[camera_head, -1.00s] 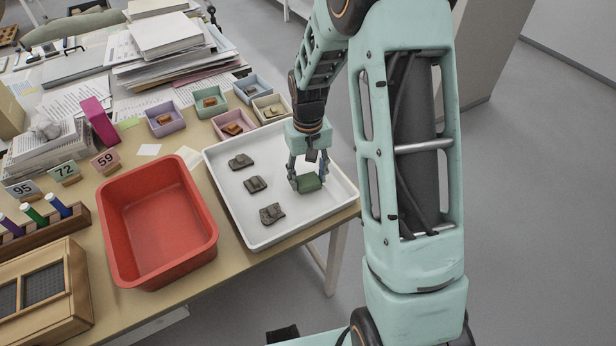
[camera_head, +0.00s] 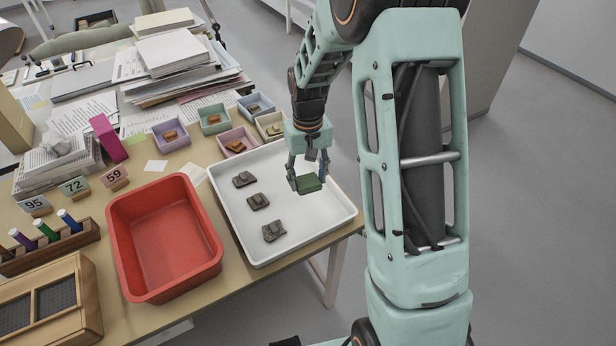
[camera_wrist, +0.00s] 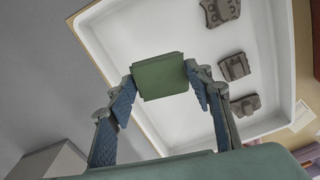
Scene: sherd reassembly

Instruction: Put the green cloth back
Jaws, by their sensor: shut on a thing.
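The green cloth (camera_head: 308,184) is a small folded block. My gripper (camera_head: 306,176) is shut on it and holds it over the right part of the white tray (camera_head: 290,232). In the wrist view the green cloth (camera_wrist: 160,76) sits between the two fingertips of my gripper (camera_wrist: 162,82), with the white tray floor (camera_wrist: 135,38) behind it. It looks lifted a little off the tray floor, though the exact height is hard to tell.
Several dark grey sherds (camera_head: 258,201) lie in the left part of the tray. A red bin (camera_head: 165,240) stands left of it. Small coloured boxes (camera_head: 237,141) with brown pieces stand behind. A wooden marker rack (camera_head: 48,248) and number cards (camera_head: 74,187) are further left.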

